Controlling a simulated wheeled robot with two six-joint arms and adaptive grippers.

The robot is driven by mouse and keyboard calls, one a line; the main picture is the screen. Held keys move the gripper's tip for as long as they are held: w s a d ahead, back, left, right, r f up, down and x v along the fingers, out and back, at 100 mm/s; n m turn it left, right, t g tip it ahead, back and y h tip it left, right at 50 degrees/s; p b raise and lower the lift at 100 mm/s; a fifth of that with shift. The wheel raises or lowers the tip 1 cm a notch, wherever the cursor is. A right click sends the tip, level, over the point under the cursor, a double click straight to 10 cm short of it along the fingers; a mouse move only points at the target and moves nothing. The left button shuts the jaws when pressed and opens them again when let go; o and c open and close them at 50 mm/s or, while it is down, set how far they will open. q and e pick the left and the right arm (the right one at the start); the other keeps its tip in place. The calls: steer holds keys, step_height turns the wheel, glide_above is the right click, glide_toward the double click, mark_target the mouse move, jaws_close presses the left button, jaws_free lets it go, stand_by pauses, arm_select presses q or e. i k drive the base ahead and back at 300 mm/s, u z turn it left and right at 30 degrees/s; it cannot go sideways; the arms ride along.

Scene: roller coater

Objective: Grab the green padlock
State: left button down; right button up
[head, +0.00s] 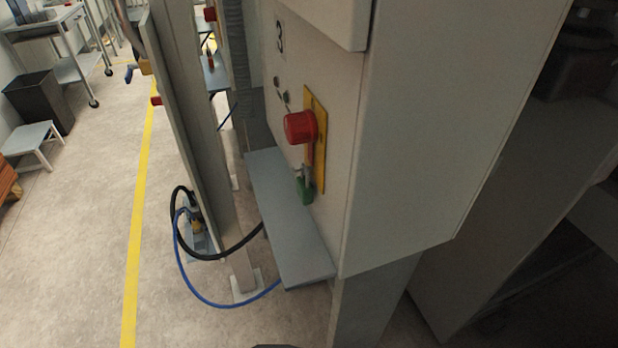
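The green padlock (305,190) hangs by its shackle below a red rotary knob (300,127) on a yellow plate (319,150). The plate is fixed to the side of a light grey machine cabinet (420,140) marked with a 3. The padlock is small in the head view, just above a grey shelf (290,225). I cannot tell whether it touches the shelf. Neither of my grippers shows in the head view.
The grey shelf juts out below the padlock. Black and blue hoses (190,285) loop beside a grey post (200,140) to the left. Open floor with a yellow line (137,235) lies further left. A white stool (32,140) and dark bin (40,98) stand far left.

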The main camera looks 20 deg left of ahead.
mark_target(304, 188)
steer(key=z, duration=2)
steer(key=k, duration=1.45)
steer(key=u, duration=0.15)
